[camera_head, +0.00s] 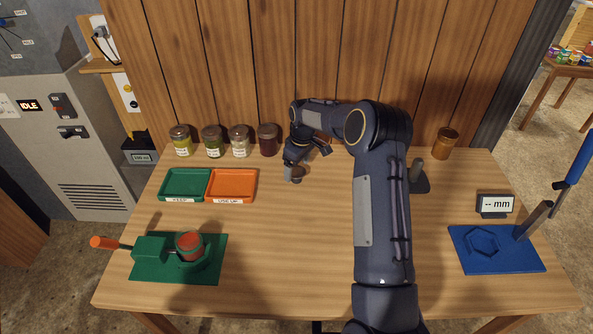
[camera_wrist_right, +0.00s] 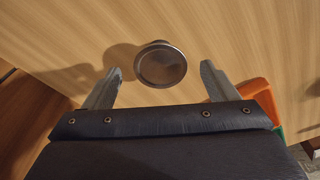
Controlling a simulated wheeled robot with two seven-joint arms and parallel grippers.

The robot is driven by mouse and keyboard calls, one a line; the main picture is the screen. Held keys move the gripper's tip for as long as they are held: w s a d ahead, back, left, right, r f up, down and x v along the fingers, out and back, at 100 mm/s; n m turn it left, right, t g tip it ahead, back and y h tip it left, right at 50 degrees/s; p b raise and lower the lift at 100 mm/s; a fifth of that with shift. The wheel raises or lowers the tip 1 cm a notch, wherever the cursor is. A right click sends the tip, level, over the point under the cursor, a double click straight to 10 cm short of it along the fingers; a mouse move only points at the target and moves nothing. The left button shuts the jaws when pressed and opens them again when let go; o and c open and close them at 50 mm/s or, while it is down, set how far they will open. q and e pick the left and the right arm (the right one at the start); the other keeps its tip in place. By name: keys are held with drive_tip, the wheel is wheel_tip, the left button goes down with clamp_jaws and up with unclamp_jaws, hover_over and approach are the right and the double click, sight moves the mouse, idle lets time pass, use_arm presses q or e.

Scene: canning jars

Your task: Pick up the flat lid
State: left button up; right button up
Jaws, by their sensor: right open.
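The flat lid (camera_wrist_right: 161,68) is a round, dark metallic disc with a lighter rim. In the right wrist view it appears between and slightly beyond my fingertips, with clear gaps on both sides. It seems raised on a small round support, which is mostly hidden beneath it. My right gripper (camera_head: 293,171) is open and empty, pointing down near the back middle of the table. In the head view the gripper covers most of the lid. My left gripper is out of view.
Green (camera_head: 163,185) and orange (camera_head: 252,186) trays lie left of my right gripper. Several filled jars line the back edge. A green clamp fixture (camera_head: 140,268) holds a red-topped jar at front left. A blue gauge plate (camera_head: 500,262) lies at right. The front middle is clear.

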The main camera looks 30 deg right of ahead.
drive_tip(key=shift+f, duration=0.25)
idle(0.5)
drive_tip(key=shift+c, duration=0.4)
drive_tip(key=c, duration=1)
